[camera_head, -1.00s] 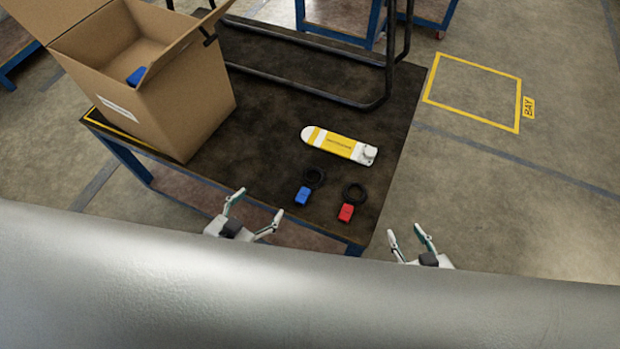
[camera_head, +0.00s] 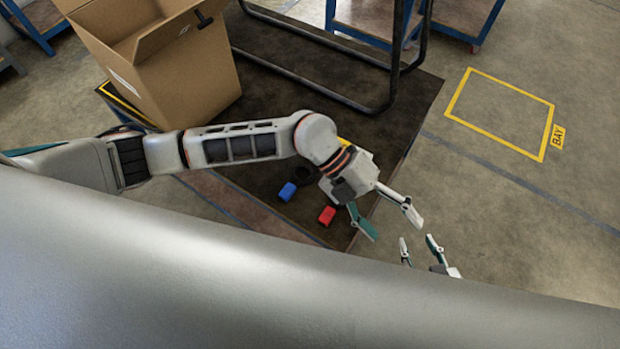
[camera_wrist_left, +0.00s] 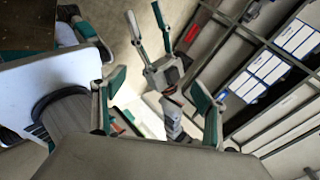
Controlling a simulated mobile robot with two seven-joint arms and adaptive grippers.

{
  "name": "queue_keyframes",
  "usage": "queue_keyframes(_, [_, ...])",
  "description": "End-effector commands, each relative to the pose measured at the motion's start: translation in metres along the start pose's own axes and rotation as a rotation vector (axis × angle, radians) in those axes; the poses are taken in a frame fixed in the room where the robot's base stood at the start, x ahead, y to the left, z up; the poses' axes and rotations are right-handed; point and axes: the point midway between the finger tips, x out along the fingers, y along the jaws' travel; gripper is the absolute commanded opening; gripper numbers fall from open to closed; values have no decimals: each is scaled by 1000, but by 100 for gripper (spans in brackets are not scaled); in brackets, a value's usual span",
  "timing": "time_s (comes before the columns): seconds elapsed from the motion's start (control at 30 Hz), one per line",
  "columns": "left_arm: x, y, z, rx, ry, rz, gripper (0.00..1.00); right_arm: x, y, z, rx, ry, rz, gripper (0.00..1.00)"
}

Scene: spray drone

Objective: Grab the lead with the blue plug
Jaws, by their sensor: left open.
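The blue plug (camera_head: 287,191) lies on the dark cart top in the head view. Its black coiled lead (camera_head: 302,175) shows just behind it, partly covered by my left arm. A red plug (camera_head: 327,215) lies to its right, its lead hidden by my arm. My left gripper (camera_head: 392,228) is open and empty, past the cart's right edge in the picture, right of both plugs. The left wrist view shows its spread fingers (camera_wrist_left: 152,98) but no plug. My right gripper (camera_head: 417,240) is open and empty, close to the left one; it also shows in the left wrist view (camera_wrist_left: 144,18).
An open cardboard box (camera_head: 190,75) stands at the cart's back left. A black handle frame (camera_head: 340,95) rises at the back of the cart top (camera_head: 270,70). A white and yellow device (camera_head: 345,141) is mostly hidden behind my arm. Floor to the right is clear.

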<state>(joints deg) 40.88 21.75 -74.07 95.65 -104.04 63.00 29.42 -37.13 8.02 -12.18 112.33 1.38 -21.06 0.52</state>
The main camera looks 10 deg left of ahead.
Motion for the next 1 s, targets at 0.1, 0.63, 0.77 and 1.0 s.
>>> queue_keyframes(0.1, [-42, 74, 41, 29, -74, 344, 72, 2, -1, 3, 1, -2, -1, 40])
queue_keyframes(0.63, [-192, 186, 125, -40, -350, 929, 72, 3, -1, 5, 1, -1, -1, 40])
queue_keyframes(0.77, [-185, 196, 128, -39, -349, 927, 72, 3, -1, 4, 1, 1, 0, 40])
queue_keyframes(1.0, [-169, 222, 134, -39, -347, 926, 72, 1, 0, 0, 1, 3, 0, 40])
